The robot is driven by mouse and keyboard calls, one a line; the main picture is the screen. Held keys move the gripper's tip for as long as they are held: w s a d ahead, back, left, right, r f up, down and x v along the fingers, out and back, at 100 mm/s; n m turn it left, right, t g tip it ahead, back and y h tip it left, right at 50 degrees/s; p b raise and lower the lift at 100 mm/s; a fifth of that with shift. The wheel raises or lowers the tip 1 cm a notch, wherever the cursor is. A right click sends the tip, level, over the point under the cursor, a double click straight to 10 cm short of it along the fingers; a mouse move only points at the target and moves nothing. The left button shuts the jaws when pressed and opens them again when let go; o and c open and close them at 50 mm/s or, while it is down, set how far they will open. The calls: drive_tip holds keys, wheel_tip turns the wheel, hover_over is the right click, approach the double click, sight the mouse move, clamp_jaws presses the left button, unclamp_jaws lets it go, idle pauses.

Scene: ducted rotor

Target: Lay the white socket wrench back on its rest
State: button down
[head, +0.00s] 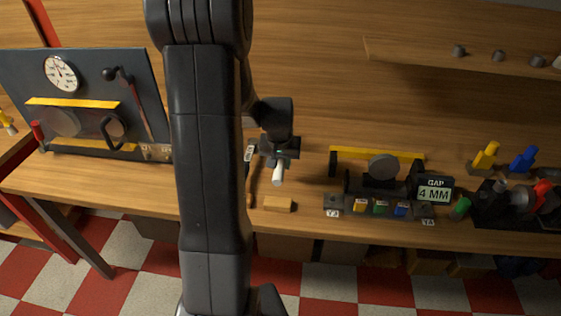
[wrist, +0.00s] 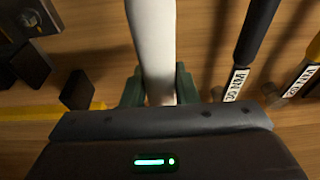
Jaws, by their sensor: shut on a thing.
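My gripper (head: 279,153) is over the middle of the workbench, partly behind my arm links. In the wrist view its two green-grey fingers (wrist: 158,90) are shut on the white socket wrench (wrist: 152,40), one finger on each side. The white wrench (head: 278,174) also shows in the head view as a short pale cylinder below the gripper. Its far end runs out of the wrist view. I cannot make out its rest for certain; my arm and gripper cover part of the bench there.
Two dark tools with white labels, one black-handled (wrist: 257,35) and one yellow-handled (wrist: 314,50), are right of the wrench in the wrist view. A tan block (head: 278,204) lies near the front edge. A fixture with a "4 MM" gap display (head: 434,189) stands to the right.

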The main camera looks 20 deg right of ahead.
drive_tip(key=shift+s, duration=0.1)
drive_tip(key=shift+s+a+f+b, duration=0.1)
drive_tip(key=shift+f+b, duration=0.45)
drive_tip(key=shift+b, duration=0.2)
drive_tip(key=shift+s+a+b+x, duration=0.1)
drive_tip(key=shift+s+b+x, duration=0.05)
drive_tip(key=shift+b+x, duration=0.55)
drive_tip(key=shift+s+a+b+x, duration=0.1)
drive_tip(key=shift+s+b+x, duration=0.05)
drive_tip(key=shift+b+x, duration=0.55)
drive_tip(key=shift+s+a+b+x, duration=0.15)
drive_tip(key=shift+b+x, duration=0.35)
drive_tip(key=shift+x, duration=0.4)
drive_tip(key=shift+f, duration=0.25)
drive_tip(key=shift+f+b, duration=0.25)
drive_tip(key=shift+b, duration=0.15)
drive_tip(key=c, duration=1.1)
unclamp_jaws()
drive_tip(key=shift+o, duration=0.2)
drive_tip(key=shift+r, duration=0.1)
